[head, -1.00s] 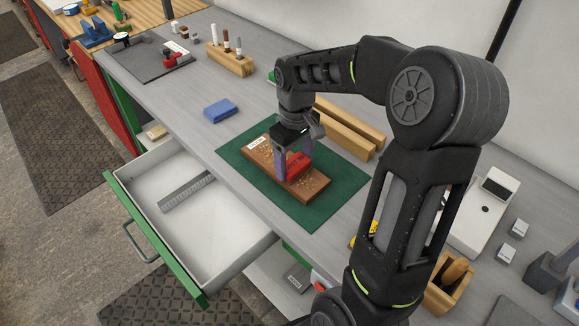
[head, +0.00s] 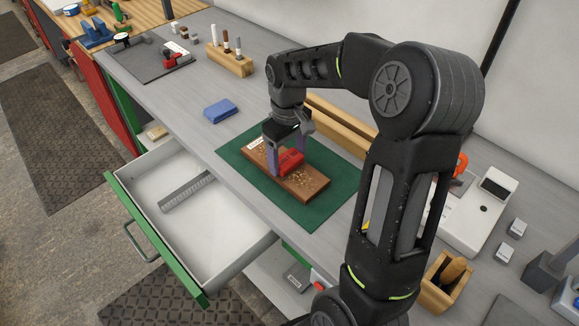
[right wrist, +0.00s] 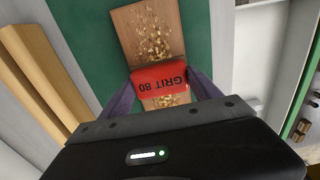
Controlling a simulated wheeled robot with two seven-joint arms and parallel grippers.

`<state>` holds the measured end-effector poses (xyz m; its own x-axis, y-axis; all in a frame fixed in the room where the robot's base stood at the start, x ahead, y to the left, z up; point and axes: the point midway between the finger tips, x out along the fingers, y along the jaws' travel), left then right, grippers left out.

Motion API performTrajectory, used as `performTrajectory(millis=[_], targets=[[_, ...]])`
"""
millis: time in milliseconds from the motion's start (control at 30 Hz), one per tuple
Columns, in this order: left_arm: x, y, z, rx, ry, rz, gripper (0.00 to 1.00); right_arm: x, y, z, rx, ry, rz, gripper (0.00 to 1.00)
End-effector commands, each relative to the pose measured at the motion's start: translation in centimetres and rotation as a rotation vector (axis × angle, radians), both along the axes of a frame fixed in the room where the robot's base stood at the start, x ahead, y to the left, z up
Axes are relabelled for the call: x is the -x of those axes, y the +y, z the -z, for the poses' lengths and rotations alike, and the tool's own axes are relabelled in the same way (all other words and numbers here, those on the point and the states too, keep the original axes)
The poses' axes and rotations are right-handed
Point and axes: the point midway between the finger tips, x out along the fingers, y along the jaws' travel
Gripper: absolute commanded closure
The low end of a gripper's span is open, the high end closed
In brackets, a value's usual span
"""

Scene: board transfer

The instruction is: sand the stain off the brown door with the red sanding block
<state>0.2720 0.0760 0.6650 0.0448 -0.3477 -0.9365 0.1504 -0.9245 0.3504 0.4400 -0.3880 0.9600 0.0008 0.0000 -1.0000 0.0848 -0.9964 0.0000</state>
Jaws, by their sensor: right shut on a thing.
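The brown door (head: 308,187) is a small wooden board lying flat on a green mat (head: 329,207). Pale speckled marks show on its face, and a white label is at its upper left end. My right gripper (head: 285,160) is shut on the red sanding block (head: 291,162), which sits on or just over the door's middle-left part. In the right wrist view the block (right wrist: 160,80) reads "GRIT 80", and speckles show on the door (right wrist: 150,32) on both sides of it. Whether the block touches the door is hard to tell. My left gripper is not in view.
A blue block (head: 220,111) lies left of the mat. Wooden bars (head: 343,124) lie behind it. An open white drawer (head: 225,235) juts out at the front, holding a grey strip. A white device (head: 470,215) and a wooden holder (head: 446,283) stand at right.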

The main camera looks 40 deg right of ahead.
Motion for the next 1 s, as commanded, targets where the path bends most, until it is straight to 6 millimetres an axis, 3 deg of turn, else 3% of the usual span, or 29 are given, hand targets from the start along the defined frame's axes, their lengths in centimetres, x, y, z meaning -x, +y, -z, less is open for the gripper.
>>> performTrajectory(millis=[533, 1000], targets=[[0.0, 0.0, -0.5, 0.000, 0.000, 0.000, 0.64, -1.8, 0.3, -0.1, -0.001, -0.005, -0.002, 0.60], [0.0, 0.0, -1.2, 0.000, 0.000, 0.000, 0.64, -1.7, 0.2, -1.0, 0.000, -0.004, -0.002, 0.60]])
